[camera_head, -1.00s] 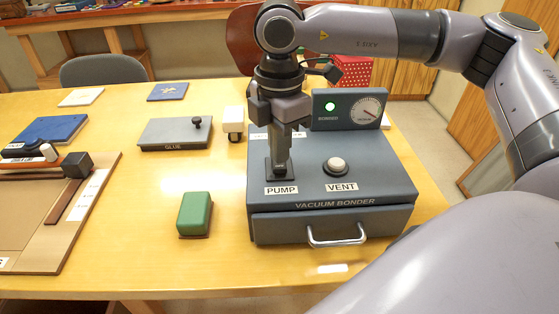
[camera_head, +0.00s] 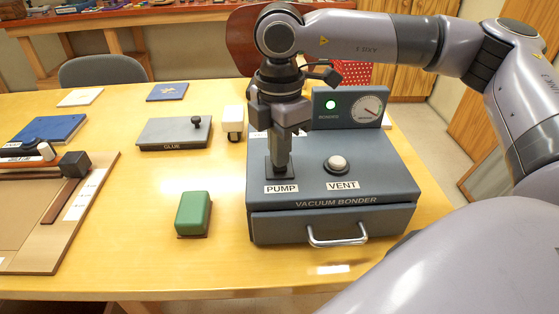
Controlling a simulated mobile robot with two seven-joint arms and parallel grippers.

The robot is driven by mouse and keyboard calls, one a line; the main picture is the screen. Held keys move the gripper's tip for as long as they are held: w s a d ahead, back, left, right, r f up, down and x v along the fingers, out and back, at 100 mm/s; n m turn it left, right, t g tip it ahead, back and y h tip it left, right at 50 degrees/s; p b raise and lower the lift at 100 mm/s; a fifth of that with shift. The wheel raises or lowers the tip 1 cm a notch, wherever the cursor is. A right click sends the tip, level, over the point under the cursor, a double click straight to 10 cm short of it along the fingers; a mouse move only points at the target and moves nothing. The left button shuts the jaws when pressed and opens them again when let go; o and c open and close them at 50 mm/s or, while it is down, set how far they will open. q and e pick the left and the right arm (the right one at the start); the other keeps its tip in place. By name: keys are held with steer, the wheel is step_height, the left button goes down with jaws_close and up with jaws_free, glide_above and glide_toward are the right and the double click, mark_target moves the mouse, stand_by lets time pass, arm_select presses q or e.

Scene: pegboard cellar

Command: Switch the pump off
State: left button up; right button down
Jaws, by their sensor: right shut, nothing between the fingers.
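The grey vacuum bonder (camera_head: 390,188) stands on the yellow table, with a front drawer and a metal handle. The pump switch (camera_head: 281,170) sits behind the PUMP label (camera_head: 281,189); my gripper hides most of it. My right gripper (camera_head: 281,166) points straight down at the switch, shut and empty, its tips at or just over it; I cannot tell whether they touch. The switch's position is hidden. The round VENT button (camera_head: 337,164) is to the right. The green lamp (camera_head: 330,105) on the back panel is lit, beside a round gauge (camera_head: 368,109). My left gripper is not in view.
A grey GLUE box (camera_head: 176,134) with a black knob and a white-topped item (camera_head: 233,122) stand left of the bonder. A green block (camera_head: 194,213) lies in front of them. A wooden board (camera_head: 45,235) is at far left. Table around the green block is bare.

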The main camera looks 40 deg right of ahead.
steer(key=shift+f+b, duration=0.35)
steer(key=shift+f, duration=0.1)
steer(key=shift+r, duration=0.1)
steer(key=shift+r+p, duration=2.15)
steer(key=shift+r, duration=1.35)
